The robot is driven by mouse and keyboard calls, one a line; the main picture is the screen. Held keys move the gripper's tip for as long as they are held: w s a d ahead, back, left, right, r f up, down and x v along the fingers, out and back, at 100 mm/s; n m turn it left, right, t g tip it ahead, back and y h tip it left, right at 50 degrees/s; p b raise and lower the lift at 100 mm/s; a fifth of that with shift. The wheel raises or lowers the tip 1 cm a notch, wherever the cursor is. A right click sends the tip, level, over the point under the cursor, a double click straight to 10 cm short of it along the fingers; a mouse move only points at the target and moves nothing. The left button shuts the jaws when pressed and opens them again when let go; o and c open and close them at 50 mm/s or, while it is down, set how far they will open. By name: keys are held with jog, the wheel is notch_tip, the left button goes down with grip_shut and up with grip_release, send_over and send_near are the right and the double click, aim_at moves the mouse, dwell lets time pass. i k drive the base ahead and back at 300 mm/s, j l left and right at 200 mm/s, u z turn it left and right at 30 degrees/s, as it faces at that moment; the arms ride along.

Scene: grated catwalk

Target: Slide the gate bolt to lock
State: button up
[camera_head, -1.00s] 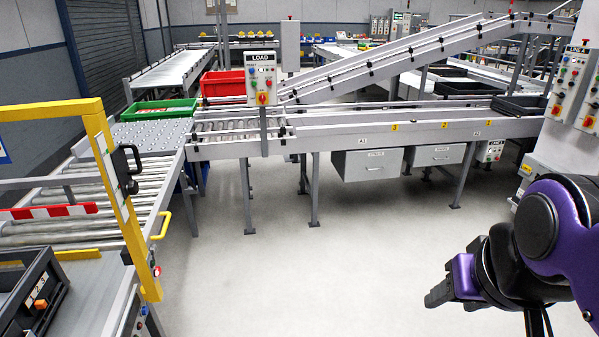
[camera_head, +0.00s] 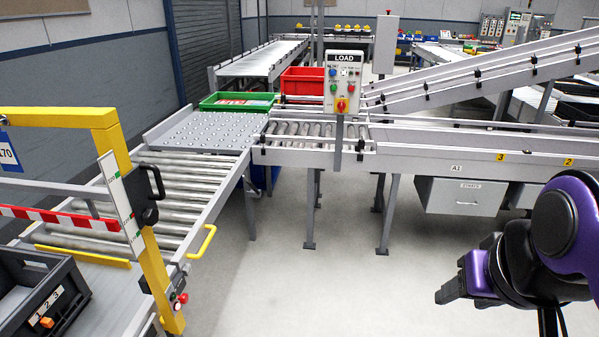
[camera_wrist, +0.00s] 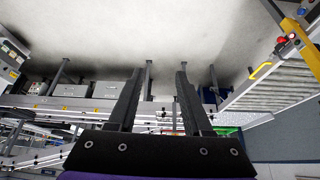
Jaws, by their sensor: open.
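A yellow gate frame (camera_head: 112,140) stands at the left in the head view. A yellow pull handle (camera_head: 202,242) sits to the right of the post. It also shows at the upper right of the wrist view (camera_wrist: 261,71). My gripper (camera_head: 447,292) is at the lower right, well apart from the gate. Its two fingers (camera_wrist: 155,85) are open and empty.
A roller conveyor (camera_head: 180,180) runs behind the gate, with a green tray (camera_head: 238,107) and a red bin (camera_head: 303,87) beyond. A LOAD control panel (camera_head: 344,85) stands mid-view. A black crate (camera_head: 40,300) is at lower left. Clear floor (camera_head: 320,290) lies between gate and gripper.

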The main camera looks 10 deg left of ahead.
aim_at(183, 298)
jog(key=i+u, duration=0.9)
jog(key=k+l, duration=0.05)
jog(key=k, duration=0.05)
